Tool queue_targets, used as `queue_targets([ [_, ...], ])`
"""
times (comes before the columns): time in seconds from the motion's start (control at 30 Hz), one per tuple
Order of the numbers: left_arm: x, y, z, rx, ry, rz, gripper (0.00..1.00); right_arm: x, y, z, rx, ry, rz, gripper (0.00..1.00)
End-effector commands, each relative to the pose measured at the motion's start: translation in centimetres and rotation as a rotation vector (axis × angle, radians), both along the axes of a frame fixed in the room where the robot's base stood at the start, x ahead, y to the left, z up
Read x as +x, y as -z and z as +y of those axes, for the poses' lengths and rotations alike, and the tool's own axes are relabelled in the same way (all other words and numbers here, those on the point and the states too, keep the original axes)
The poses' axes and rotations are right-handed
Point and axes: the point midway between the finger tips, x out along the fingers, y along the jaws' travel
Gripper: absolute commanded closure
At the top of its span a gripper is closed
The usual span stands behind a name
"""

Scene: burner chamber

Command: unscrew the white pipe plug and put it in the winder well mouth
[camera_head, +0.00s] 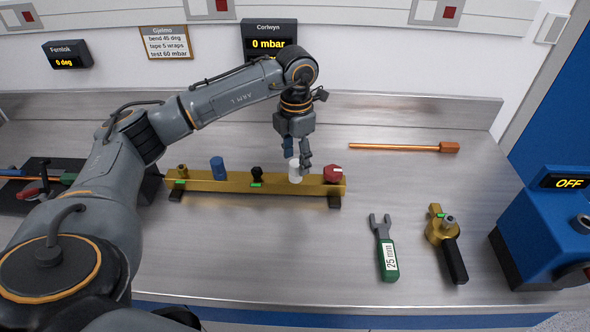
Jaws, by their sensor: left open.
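The white pipe plug (295,172) stands upright on the brass bar (222,184), between a black fitting and a red fitting. My left gripper (297,160) reaches down from above and is open. Its fingertips are at the top of the white plug, one on either side of it in the picture; I cannot tell whether they touch it. I cannot pick out the winder well mouth with certainty in this view. My right gripper is not in view.
The bar also bears a blue plug (217,168), a black fitting (257,174) and a red fitting (333,173). A copper rod (400,148), a green-handled wrench (387,255) and a brass tool (443,235) lie to the right. A blue machine (545,235) reads OFF.

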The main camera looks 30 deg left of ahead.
Motion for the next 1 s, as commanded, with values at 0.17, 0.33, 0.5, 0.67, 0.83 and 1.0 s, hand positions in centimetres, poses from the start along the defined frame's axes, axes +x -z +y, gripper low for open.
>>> queue_targets([
  [0.17,0.0,0.0,0.0,0.0,-0.002,0.0,0.45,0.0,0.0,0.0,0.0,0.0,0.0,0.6],
  [0.33,0.0,0.1,0.0,0.001,0.12,-0.001,0.45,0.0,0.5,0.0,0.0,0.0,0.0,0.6],
  [0.5,0.0,0.2,0.0,0.0,0.384,0.0,0.45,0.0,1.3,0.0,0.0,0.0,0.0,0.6],
  [0.67,0.0,0.2,0.0,0.002,0.631,0.0,0.45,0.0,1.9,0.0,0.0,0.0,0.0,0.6],
  [0.83,0.0,0.1,0.0,0.001,0.859,-0.001,0.45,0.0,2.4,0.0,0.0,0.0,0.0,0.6],
  [1.0,-0.1,0.0,0.0,0.0,0.942,0.0,0.45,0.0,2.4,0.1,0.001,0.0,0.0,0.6],
])
